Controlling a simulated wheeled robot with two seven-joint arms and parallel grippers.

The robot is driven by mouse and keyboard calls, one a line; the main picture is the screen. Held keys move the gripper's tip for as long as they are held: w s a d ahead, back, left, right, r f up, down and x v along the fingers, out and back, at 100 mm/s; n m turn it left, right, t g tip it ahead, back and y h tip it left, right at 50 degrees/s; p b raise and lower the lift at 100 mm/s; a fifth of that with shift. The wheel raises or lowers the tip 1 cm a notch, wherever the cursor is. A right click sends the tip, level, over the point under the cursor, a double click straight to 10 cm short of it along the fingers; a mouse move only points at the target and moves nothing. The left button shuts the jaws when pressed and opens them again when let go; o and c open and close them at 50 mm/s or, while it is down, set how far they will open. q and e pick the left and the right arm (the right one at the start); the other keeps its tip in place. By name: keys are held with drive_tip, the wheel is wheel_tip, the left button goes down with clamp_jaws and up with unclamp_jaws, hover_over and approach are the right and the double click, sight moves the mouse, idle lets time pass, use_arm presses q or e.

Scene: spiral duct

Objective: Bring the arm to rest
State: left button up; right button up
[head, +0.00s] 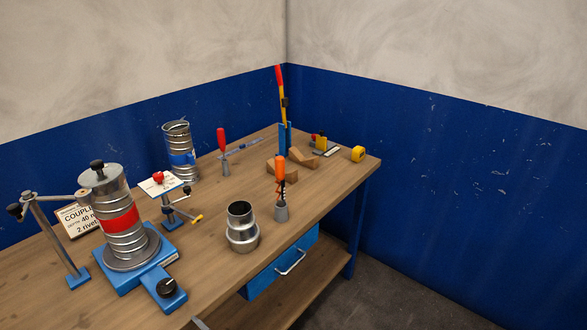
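Neither of my grippers shows in the head view, and I see no clear part of my arms. A ribbed metal duct (124,240) with a red band stands upright on a blue turntable base (120,285) at the front left. A lidded cap with a black knob (97,164) sits on top of it. A grey post with a swing arm (45,240) and black knobs stands on a small blue foot left of the duct. The arm's upper end reaches toward the duct; I cannot tell whether it touches.
On the wooden bench (225,185) stand a second duct (180,160) with a blue band, a stepped metal coupling (242,232), an orange-handled tool (280,170) in a grey holder, a red-handled screwdriver (221,140) and a yellow tape measure (358,153).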

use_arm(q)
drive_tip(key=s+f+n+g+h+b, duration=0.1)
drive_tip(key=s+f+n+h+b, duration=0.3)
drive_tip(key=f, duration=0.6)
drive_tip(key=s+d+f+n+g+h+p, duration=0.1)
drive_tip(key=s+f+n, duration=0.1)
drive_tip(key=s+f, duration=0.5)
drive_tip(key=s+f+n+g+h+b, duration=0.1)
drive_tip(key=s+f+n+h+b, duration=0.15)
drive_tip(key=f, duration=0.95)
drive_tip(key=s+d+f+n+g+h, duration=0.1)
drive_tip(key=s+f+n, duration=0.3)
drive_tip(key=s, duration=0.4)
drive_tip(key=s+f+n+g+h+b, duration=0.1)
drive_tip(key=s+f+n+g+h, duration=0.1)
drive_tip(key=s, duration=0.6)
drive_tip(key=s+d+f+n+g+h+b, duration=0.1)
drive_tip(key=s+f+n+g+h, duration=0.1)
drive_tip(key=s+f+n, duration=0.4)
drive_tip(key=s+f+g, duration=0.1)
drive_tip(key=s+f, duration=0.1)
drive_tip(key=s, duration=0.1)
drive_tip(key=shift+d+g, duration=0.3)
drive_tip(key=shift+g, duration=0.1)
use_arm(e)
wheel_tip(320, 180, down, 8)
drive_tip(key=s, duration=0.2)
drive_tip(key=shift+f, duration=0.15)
